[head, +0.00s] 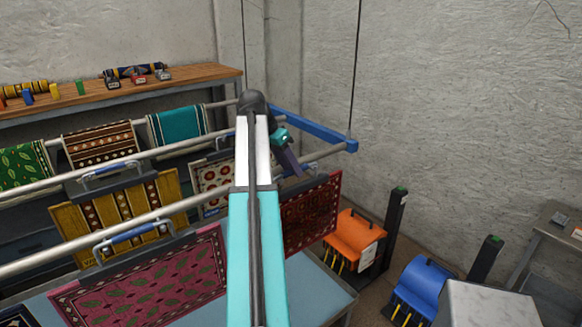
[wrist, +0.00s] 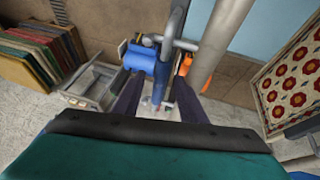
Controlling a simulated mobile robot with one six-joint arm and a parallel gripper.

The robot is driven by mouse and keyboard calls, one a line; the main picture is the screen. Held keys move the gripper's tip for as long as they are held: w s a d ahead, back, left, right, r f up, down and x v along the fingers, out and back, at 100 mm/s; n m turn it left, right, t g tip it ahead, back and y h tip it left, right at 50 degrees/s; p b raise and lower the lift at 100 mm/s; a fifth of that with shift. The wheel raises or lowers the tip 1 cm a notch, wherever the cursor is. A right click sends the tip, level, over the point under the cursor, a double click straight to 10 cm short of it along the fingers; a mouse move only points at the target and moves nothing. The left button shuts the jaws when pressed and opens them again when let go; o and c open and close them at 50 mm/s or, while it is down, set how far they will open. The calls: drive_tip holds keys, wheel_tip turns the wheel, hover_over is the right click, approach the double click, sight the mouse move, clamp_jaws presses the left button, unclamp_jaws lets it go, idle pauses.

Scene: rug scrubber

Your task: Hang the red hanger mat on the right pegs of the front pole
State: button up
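The dark red patterned mat (head: 311,211) hangs upright just right of my arm in the head view, its left part hidden behind the arm. Its top lies just below the right end of the front pole (head: 322,154); whether its hanger rests on pegs is hidden. My gripper (head: 296,171) is above the mat, pointing down. In the wrist view, its two dark fingers (wrist: 161,82) stand apart, either side of a blue grip (wrist: 158,96) with a bent grey metal rod above it. Gaps appear between grip and fingers, so the gripper looks open.
A magenta mat (head: 150,282) hangs on the front pole at left. A yellow striped mat (head: 72,226) and a red-and-white floral mat (head: 210,176) hang farther back. A blue frame bar (head: 315,130) crosses the right pole ends. Orange (head: 352,235) and blue (head: 425,287) machines stand right.

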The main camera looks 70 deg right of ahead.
drive_tip(key=b+v, duration=0.1)
drive_tip(key=v, duration=1.3)
drive_tip(key=shift+s, duration=0.1)
idle(0.8)
